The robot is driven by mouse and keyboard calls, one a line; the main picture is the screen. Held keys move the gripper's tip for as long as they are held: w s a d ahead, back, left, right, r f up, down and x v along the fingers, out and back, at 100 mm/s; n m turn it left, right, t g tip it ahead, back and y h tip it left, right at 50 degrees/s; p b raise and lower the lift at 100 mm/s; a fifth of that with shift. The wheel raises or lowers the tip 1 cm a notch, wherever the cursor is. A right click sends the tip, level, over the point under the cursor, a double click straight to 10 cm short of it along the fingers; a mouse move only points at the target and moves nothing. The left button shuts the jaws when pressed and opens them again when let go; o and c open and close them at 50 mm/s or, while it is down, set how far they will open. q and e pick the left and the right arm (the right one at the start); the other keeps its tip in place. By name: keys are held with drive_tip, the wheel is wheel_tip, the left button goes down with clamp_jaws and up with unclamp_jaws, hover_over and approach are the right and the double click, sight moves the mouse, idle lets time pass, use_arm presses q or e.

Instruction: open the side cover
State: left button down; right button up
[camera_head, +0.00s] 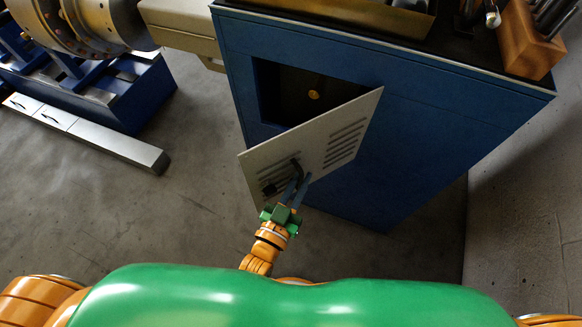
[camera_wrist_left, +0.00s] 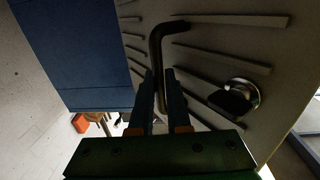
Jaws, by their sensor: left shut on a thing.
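The side cover (camera_head: 313,148) is a light grey vented panel on the blue cabinet (camera_head: 420,140). It stands swung out at an angle, and the dark opening (camera_head: 285,90) behind it shows with a small yellow round spot inside. My left gripper (camera_head: 298,183) is shut on the black handle (camera_head: 297,168) of the cover. In the left wrist view, the fingers (camera_wrist_left: 160,95) close around the bent black handle (camera_wrist_left: 156,48), and a round latch knob (camera_wrist_left: 236,97) sits beside it on the cover. My right gripper is not in view.
A wooden block with tools (camera_head: 530,40) stands on the cabinet top at the right. A machine with a large metal rotor (camera_head: 90,22) on a blue base is at the upper left. A long grey step (camera_head: 100,140) lies before it. The floor (camera_head: 150,220) left of the cover is clear.

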use_arm(q)
drive_tip(key=shift+s+d, duration=0.35)
drive_tip(key=c, duration=0.9)
unclamp_jaws()
drive_tip(key=shift+d, duration=0.1)
drive_tip(key=v, duration=0.7)
